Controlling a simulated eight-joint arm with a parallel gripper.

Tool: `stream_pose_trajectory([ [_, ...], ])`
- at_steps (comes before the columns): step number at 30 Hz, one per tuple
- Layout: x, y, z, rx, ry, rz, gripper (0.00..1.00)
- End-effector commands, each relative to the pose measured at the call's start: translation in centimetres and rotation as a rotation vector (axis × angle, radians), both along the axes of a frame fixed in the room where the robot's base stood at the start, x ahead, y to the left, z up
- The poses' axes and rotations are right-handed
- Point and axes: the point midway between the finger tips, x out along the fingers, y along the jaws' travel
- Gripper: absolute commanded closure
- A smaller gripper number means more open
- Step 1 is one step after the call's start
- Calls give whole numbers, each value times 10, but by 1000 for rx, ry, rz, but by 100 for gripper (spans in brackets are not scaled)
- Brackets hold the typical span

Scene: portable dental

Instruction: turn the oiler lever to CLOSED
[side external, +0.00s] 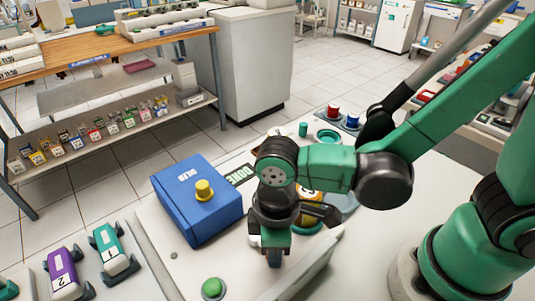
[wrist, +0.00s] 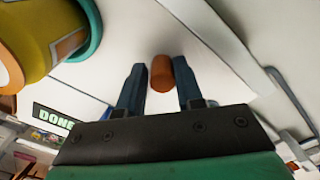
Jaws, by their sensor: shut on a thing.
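My gripper (side external: 275,256) points down near the front of the white bench. In the wrist view, its two dark fingers are shut on a small orange-brown cylindrical knob (wrist: 161,74), which looks like the lever's grip. The rest of the lever and any OPEN or CLOSED marking are not visible. A yellow-orange round body with a teal rim (wrist: 38,38) stands at the upper left of the wrist view. In the side view, a yellow-orange body (side external: 318,214) shows partly behind my gripper. I cannot tell whether it is the oiler.
A blue box with a yellow button (side external: 203,189) stands left of my gripper, near a DONE sign (side external: 241,175). A green button (side external: 213,288) is at the front. Numbered teal (side external: 112,250) and purple (side external: 64,273) cases lie at the left. Red and blue pieces (side external: 343,115) stand behind.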

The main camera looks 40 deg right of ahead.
Motion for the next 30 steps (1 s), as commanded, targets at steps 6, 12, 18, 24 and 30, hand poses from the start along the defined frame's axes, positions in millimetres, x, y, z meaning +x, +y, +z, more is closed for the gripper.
stream_pose_trajectory([
  [6,0,4,0,9,-3,-41,100],
  [12,1,5,0,9,-3,-51,100],
  [18,1,5,0,9,-3,-50,100],
  [24,1,4,0,8,-3,-51,42],
  [30,1,3,0,4,-3,-53,42],
])
